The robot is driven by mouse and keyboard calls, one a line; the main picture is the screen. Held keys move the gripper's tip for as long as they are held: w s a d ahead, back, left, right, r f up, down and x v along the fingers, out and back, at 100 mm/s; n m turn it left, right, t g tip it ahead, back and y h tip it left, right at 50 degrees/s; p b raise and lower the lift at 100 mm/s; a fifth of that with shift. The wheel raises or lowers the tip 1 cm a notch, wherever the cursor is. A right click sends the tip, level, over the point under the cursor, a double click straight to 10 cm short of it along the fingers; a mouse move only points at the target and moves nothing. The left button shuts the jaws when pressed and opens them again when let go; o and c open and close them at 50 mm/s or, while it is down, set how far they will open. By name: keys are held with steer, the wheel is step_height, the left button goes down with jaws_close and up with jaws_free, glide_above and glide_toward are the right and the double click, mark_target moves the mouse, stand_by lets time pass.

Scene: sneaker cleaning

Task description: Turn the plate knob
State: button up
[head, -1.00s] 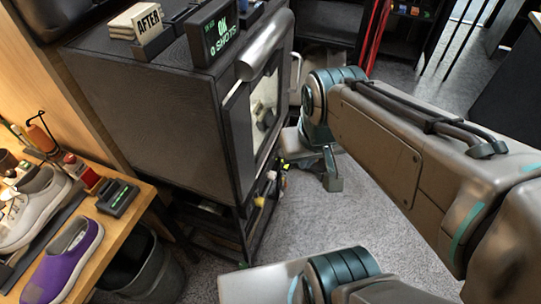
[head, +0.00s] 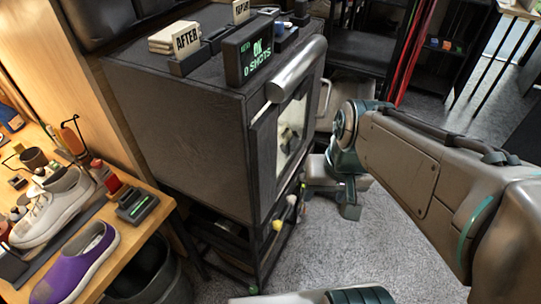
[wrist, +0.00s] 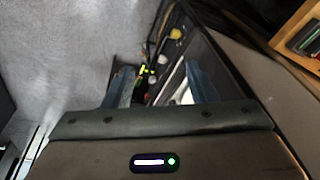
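I cannot make out the plate knob in any view. The dark box cabinet (head: 180,125) stands left of my arm, with a framed glass front (head: 292,128) on its right side. Behind the glass a pale interior shows small dark shapes, too small to tell. My gripper (wrist: 160,85) is open in the wrist view, its two blue-grey fingers apart with nothing between them. It points down past the cabinet's lower shelf. In the head view, my wrist hangs just right of the cabinet front, apart from it, and partly hides the gripper.
A display reading "OK 0 SHOTS" (head: 250,50) and an "AFTER" card (head: 186,41) stand on the cabinet. A wooden bench at left holds a purple shoe (head: 75,265) and a white sneaker (head: 55,205). A dark bin (head: 150,275) is below. Grey carpet (head: 400,255) is free at right.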

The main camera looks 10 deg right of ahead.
steer(key=w+f+m+g+y+b, duration=0.1)
steer(key=w+f+m+y+b, duration=0.15)
steer(key=f, duration=0.35)
steer(key=w+f+m+g+y+b, duration=0.1)
steer(key=f+m+y+b, duration=0.15)
steer(key=f, duration=0.35)
steer(key=m+t+y+b, duration=0.5)
steer(key=m+t+b, duration=0.45)
steer(key=m, duration=0.75)
glide_toward(291, 200)
steer(key=w+a+f+g+b, duration=0.1)
steer(key=w+a+f+b, duration=0.1)
steer(key=w+a, duration=0.3)
steer(key=shift+w+f, duration=0.6)
steer(key=shift+f, duration=0.2)
steer(key=shift+a, duration=0.1)
steer(key=c, duration=1)
